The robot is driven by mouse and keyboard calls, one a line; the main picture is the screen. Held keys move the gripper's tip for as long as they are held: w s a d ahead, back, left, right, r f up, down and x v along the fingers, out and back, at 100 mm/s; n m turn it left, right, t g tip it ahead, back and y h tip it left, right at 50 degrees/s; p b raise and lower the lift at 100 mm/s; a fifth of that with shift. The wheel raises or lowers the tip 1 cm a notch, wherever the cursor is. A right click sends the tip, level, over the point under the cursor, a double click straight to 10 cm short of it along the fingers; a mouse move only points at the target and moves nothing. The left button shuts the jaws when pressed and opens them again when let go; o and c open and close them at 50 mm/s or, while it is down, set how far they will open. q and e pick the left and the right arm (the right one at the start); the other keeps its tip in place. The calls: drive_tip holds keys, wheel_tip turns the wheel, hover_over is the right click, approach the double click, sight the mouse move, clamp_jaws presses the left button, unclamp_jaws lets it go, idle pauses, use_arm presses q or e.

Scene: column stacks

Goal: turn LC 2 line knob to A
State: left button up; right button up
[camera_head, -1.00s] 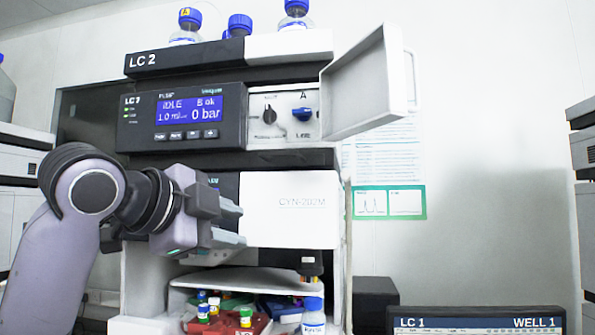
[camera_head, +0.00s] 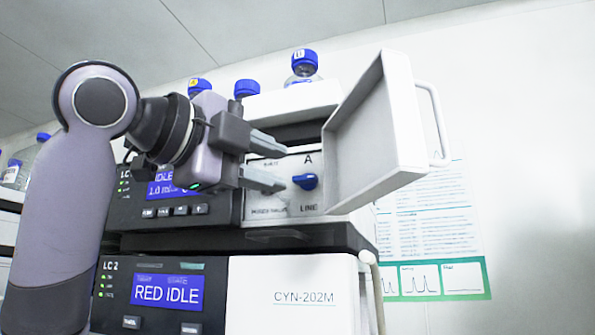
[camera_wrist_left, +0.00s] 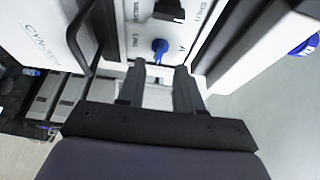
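My right gripper is not in view.
An open white door (camera_head: 375,135) with a handle (camera_head: 436,125) juts out right of the knob. A black knob (camera_wrist_left: 169,10) beside it is hidden behind my gripper in the head view. Blue-capped bottles (camera_head: 304,68) stand on top. A display (camera_head: 167,292) reads RED IDLE below.

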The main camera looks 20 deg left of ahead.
sight(301, 176)
use_arm(q)
drive_tip(key=p+x, duration=0.1)
drive_tip(key=x, duration=0.4)
drive_tip(key=shift+s, duration=0.1)
clamp_jaws()
drive_tip(key=shift+a, duration=0.1)
